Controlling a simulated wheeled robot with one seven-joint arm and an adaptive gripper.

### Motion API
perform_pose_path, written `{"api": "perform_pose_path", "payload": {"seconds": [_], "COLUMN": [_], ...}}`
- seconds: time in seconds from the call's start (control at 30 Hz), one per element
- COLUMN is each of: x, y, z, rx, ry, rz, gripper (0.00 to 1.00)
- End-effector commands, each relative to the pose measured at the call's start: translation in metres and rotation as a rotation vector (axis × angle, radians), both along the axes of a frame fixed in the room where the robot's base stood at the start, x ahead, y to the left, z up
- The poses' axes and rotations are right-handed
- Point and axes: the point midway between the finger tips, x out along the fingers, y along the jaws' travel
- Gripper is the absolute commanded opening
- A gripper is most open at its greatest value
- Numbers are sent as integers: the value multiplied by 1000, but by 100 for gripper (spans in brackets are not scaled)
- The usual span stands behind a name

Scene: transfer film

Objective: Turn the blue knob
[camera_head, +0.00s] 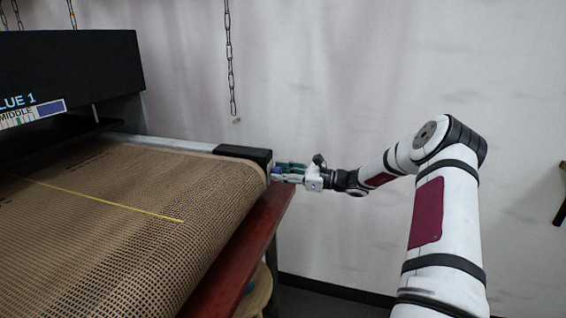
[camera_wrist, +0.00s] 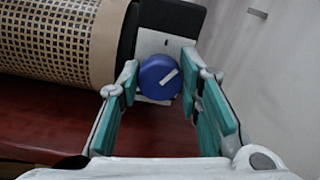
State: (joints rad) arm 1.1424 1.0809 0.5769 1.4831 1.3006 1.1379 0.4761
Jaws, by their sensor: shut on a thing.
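The blue knob (camera_wrist: 158,80) is round with a pale line on its face, and sits on a light plate (camera_wrist: 146,46) at the end of the machine's roller. My gripper (camera_wrist: 159,88) has a green-padded finger on each side of the knob and is shut on it. In the head view, my gripper (camera_head: 287,172) reaches in from the right to the end of the black block (camera_head: 243,154). There the knob (camera_head: 276,171) shows only as a small blue patch, mostly hidden by the fingers.
A brown mesh belt (camera_head: 130,220) with a yellow line covers the machine, above a red-brown table edge (camera_head: 250,232). A dark panel (camera_head: 65,70) with "LUE 1" and "MIDDLE" lettering stands at the left. A chain (camera_head: 230,60) hangs before the pale wall.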

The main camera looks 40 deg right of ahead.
Motion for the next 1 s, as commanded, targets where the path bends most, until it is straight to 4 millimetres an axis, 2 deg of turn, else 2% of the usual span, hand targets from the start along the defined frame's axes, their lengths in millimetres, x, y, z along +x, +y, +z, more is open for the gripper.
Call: {"api": "perform_pose_path", "payload": {"seconds": [0.6, 1.0], "x": [0, 1], "y": [-1, -2], "z": [0, -2], "rx": [461, 696], "ry": [361, 545], "rz": [1, 0], "gripper": [4, 4]}}
